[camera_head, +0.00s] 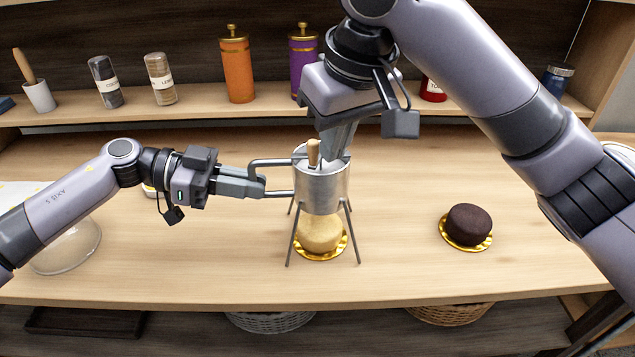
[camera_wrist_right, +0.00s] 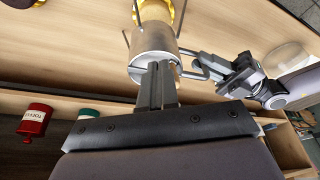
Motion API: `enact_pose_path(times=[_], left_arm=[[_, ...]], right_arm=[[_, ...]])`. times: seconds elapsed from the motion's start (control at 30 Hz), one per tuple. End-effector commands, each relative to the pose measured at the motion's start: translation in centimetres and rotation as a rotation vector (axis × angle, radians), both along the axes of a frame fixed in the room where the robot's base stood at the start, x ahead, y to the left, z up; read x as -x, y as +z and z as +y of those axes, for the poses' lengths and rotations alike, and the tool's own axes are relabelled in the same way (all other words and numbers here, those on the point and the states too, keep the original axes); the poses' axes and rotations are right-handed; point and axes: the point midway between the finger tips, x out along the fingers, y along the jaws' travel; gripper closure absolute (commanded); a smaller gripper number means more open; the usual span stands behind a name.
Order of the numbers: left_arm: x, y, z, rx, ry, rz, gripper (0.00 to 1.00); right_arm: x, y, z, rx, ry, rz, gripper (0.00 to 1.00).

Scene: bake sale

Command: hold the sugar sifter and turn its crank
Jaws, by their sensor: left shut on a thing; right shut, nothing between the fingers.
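The sugar sifter (camera_head: 322,190) is a metal cylinder on thin legs, upright on the table over a pale cake (camera_head: 320,234) on a gold plate. Its side handle (camera_head: 278,192) points left, and my left gripper (camera_head: 258,187) is shut on it. A wooden crank knob (camera_head: 313,152) shows at the sifter's top. My right gripper (camera_head: 335,155) points down at the sifter's top, shut with nothing between its fingers, close beside the knob.
A chocolate cake (camera_head: 468,225) on a gold plate stands to the right. A clear glass dome (camera_head: 68,248) is at the left, partly behind my left arm. Shakers and orange (camera_head: 237,68) and purple (camera_head: 302,55) canisters stand on the back shelf. The table between sifter and chocolate cake is clear.

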Motion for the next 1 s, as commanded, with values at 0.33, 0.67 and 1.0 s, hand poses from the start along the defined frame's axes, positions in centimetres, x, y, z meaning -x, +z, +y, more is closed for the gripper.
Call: enact_pose_path(times=[0.33,0.67,1.0], left_arm=[[0.0,-0.1,0.0,-0.002,0.000,0.003,1.00],[0.0,-0.1,0.0,-0.002,0.000,0.003,1.00],[0.0,-0.1,0.0,-0.002,0.001,0.003,1.00]], right_arm=[[0.1,0.0,-0.2,-0.001,0.001,0.000,1.00],[0.1,2.1,-0.2,-0.001,0.002,-0.002,1.00],[0.1,3.5,-0.2,0.000,0.001,0.001,1.00]])
